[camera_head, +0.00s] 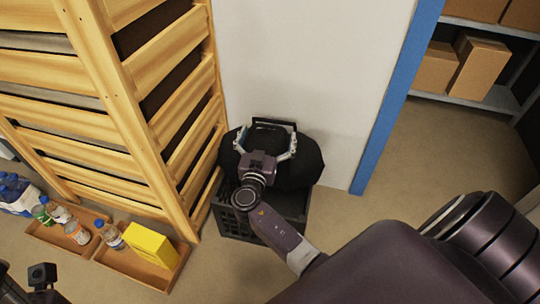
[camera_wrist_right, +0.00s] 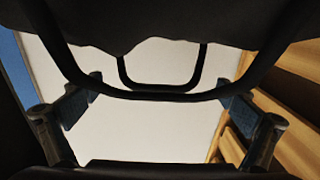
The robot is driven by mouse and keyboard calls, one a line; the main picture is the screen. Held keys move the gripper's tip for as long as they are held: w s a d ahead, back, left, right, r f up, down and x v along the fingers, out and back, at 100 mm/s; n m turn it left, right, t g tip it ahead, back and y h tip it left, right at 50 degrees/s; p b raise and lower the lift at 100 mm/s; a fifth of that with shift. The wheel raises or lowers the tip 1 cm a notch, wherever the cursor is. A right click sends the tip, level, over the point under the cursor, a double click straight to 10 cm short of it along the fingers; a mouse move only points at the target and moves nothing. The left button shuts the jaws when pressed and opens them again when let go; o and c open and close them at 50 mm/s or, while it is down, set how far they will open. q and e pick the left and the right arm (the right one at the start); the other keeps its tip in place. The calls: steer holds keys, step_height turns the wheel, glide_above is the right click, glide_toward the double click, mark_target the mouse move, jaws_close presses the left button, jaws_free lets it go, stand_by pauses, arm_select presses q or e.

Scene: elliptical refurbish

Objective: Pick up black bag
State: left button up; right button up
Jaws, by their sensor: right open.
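The black bag (camera_head: 308,163) sits in a dark crate (camera_head: 238,222) against the white wall. In the head view, my right gripper (camera_head: 268,138) reaches over the bag from the front, with its fingers spread around the bag's black handle (camera_head: 273,122). In the right wrist view, the bag's dark body (camera_wrist_right: 190,18) fills the top, and two handle loops (camera_wrist_right: 160,94) hang between the open fingers (camera_wrist_right: 160,105). The fingers are apart and not closed on the handles. Dark parts of my left arm show at the lower left; its jaws cannot be made out.
A wooden slatted rack (camera_head: 140,110) stands close at the left of the crate. Shallow wooden trays (camera_head: 130,268) with bottles and a yellow box (camera_head: 150,245) lie on the floor. A blue post (camera_head: 395,95) and shelf with cardboard boxes (camera_head: 475,65) are at right.

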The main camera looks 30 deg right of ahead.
steer(key=shift+x, duration=1.05)
steer(key=c, duration=1.8)
steer(key=shift+r, duration=0.15)
